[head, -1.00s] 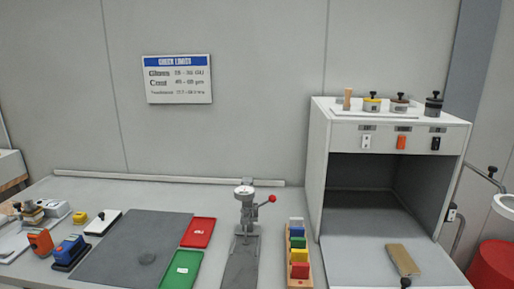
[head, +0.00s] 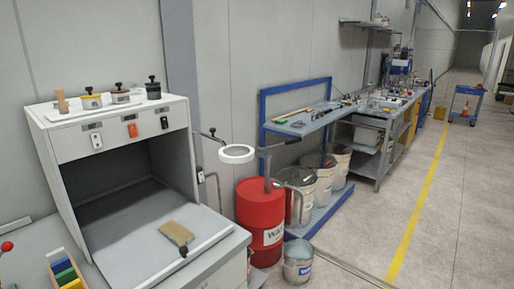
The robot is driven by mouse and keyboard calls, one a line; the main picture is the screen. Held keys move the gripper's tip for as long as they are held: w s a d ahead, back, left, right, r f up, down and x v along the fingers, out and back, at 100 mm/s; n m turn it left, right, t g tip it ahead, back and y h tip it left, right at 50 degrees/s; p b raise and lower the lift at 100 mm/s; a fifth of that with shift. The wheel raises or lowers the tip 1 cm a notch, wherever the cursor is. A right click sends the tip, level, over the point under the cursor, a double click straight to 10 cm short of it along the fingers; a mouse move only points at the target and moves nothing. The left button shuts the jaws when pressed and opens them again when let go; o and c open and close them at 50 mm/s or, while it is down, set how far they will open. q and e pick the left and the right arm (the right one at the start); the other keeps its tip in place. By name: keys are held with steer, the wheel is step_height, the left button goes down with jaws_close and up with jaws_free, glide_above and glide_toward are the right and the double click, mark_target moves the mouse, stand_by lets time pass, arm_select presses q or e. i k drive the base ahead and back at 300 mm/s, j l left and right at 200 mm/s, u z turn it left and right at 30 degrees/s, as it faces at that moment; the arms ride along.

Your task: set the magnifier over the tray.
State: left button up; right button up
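The magnifier (head: 237,153), a white ring on a jointed arm, stands out from the right side of the white booth. It hangs to the right of the pale pull-out tray (head: 132,252) and is not above it. The tray extends from the booth's open front. Neither of my grippers is in view.
The white booth (head: 105,138) carries several knobbed pots on top. A red drum (head: 261,215) stands below and beyond the magnifier. A small bucket (head: 298,262) and a blue-framed bench (head: 315,118) are to the right. Open floor lies further right.

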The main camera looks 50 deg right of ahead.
mark_target(223, 157)
steer(key=z, duration=1.3)
